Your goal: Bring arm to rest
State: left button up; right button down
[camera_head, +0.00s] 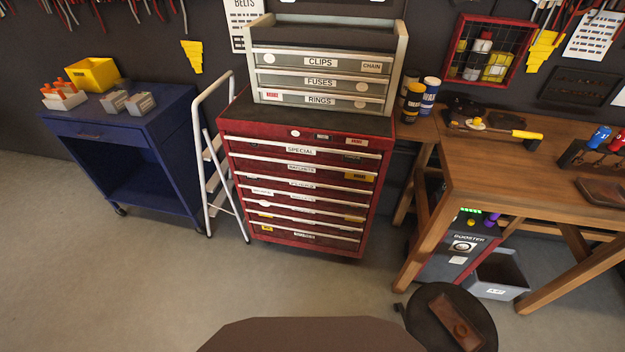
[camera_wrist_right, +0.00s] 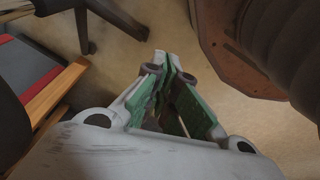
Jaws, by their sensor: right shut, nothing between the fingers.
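My right gripper (camera_wrist_right: 166,75) shows in the right wrist view, with grey links and green pads. Its fingers are shut and meet at the tips, with nothing between them. It hangs over the bare floor, and its tips touch nothing that I can see. Neither gripper and neither arm shows in the head view. My left gripper is in no view.
A red tool chest (camera_head: 300,180) stands ahead, with a white step ladder (camera_head: 211,165) and a blue cart (camera_head: 130,140) to its left. A wooden workbench (camera_head: 500,165) and a round stool (camera_head: 430,305) are at the right. The floor (camera_head: 120,270) at the left is clear.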

jog(key=s+d+f, duration=0.2)
jog(key=s+f, duration=0.3)
jog(key=s, duration=0.3)
jog(key=s+d+f, duration=0.2)
jog(key=s+f, duration=0.4)
jog(key=s, duration=0.2)
jog(key=shift+s+d+f+g, duration=0.2)
jog(key=shift+s+f+g, duration=0.1)
jog(key=shift+g, duration=0.1)
dwell(0.4)
